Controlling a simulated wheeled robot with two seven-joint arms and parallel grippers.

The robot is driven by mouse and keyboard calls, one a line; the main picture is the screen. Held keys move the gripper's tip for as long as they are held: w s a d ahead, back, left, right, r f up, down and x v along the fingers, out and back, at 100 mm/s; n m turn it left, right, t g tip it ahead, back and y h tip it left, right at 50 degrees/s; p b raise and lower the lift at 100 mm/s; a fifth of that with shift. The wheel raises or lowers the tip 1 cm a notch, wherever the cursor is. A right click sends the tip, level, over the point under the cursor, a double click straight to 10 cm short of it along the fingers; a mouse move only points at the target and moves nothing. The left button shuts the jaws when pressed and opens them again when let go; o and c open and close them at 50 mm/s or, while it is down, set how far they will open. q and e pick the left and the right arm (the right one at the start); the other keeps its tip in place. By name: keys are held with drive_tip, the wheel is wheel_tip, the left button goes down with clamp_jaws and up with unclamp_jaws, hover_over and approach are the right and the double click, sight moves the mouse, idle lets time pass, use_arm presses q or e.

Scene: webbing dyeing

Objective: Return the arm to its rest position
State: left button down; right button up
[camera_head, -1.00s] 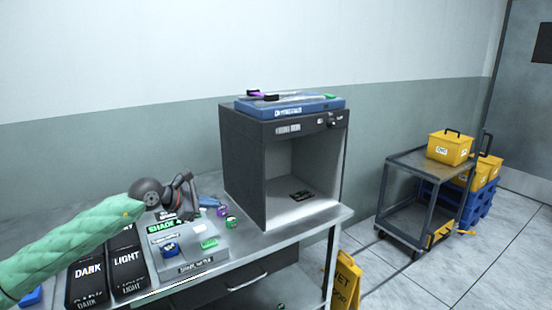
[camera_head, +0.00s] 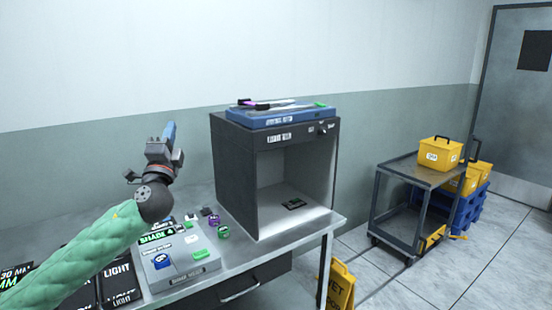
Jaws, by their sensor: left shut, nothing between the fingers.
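My left arm, in a green quilted sleeve, reaches in from the lower left. My left gripper (camera_head: 168,133) is raised above the left part of the table, in front of the wall, and points upward. Its narrow blue-tipped fingers are together and hold nothing. It is clear of the table and of the grey box to its right. My right gripper is not in view.
The metal table (camera_head: 262,262) bears an open-fronted dark grey box (camera_head: 232,175), a grey shade board (camera_head: 190,268) with coloured blocks, and black LIGHT and DARK trays partly behind my arm. A cart (camera_head: 410,180) and a yellow floor sign (camera_head: 341,285) stand to the right.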

use_arm(q)
drive_tip(key=s+d+f+n+g+y, duration=0.15)
drive_tip(key=s+f+n+g, duration=0.3)
drive_tip(key=f, duration=0.65)
drive_tip(key=s+d+f+n+g, duration=0.2)
drive_tip(key=s+f+n+g, duration=0.25)
drive_tip(key=f, duration=0.65)
drive_tip(key=s+d+f+n+g, duration=0.1)
drive_tip(key=s+f+n+g, duration=0.3)
drive_tip(key=f, duration=0.8)
drive_tip(key=s+d+f+n+g+h, duration=0.1)
drive_tip(key=s+d+f+g, duration=0.1)
drive_tip(key=s+f, duration=0.7)
drive_tip(key=s+d+f+g+h, duration=0.1)
drive_tip(key=s+d+f+g, duration=0.2)
drive_tip(key=s+f, duration=0.7)
drive_tip(key=s+d+f+n+g+h, duration=0.1)
drive_tip(key=s+d+f+g, duration=0.2)
drive_tip(key=s+f, duration=0.7)
drive_tip(key=s+g, duration=0.2)
drive_tip(key=s, duration=0.4)
drive_tip(key=shift+s+n+h, duration=0.2)
drive_tip(key=shift+n+h, duration=0.1)
drive_tip(key=shift+h, duration=0.05)
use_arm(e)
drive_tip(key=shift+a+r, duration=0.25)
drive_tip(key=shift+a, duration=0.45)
